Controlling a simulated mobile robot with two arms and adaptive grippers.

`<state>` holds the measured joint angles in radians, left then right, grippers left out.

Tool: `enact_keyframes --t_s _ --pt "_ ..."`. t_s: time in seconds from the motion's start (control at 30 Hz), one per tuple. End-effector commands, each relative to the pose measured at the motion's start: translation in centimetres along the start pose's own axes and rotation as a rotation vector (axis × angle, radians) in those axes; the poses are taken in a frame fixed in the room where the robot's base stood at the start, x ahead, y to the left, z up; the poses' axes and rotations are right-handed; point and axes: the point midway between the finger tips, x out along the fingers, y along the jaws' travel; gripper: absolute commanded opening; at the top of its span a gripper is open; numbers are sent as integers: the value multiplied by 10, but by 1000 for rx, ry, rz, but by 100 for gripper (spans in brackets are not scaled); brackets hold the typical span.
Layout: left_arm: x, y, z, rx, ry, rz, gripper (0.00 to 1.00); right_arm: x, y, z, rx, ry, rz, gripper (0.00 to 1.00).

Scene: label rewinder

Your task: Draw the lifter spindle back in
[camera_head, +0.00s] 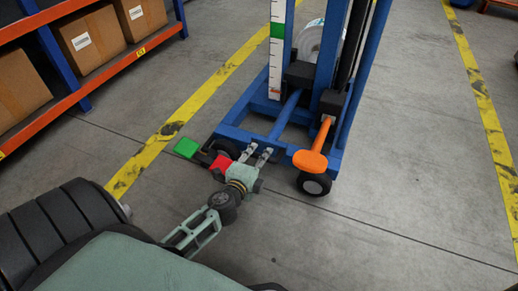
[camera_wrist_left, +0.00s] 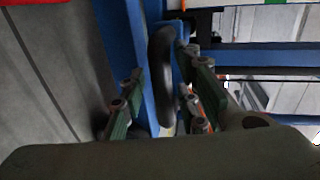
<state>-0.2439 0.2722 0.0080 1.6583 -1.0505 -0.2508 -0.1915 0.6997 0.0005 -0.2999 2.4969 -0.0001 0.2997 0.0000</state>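The blue lifter (camera_head: 232,133) stands ahead on wheels, with a tall mast. A green pedal (camera_head: 187,147) and a red pedal (camera_head: 220,162) sit low at its left front corner. An orange lever with a rounded pad (camera_head: 310,160) sticks out at its right front. I cannot pick out the spindle for certain. My left gripper (camera_head: 262,154) is low at the lifter's front, just right of the red pedal. My right gripper is not in view.
An orange and blue rack (camera_head: 110,72) with cardboard boxes (camera_head: 90,40) stands at the left. A pale roll (camera_head: 309,40) shows behind the mast. Yellow floor lines (camera_head: 150,150) run on both sides. The grey floor to the right is clear.

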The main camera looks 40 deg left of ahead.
Motion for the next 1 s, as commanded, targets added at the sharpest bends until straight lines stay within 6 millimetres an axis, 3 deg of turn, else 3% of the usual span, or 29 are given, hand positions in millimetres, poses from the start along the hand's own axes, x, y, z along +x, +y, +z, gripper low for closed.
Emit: enact_keyframes --t_s 0.1,0.53,1.0 --pt "-1 5 2 1 -4 8 36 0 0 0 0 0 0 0" --pt "-4 0 2 8 -3 0 36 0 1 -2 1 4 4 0" --pt "-70 2 2 5 -5 3 36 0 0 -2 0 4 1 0"
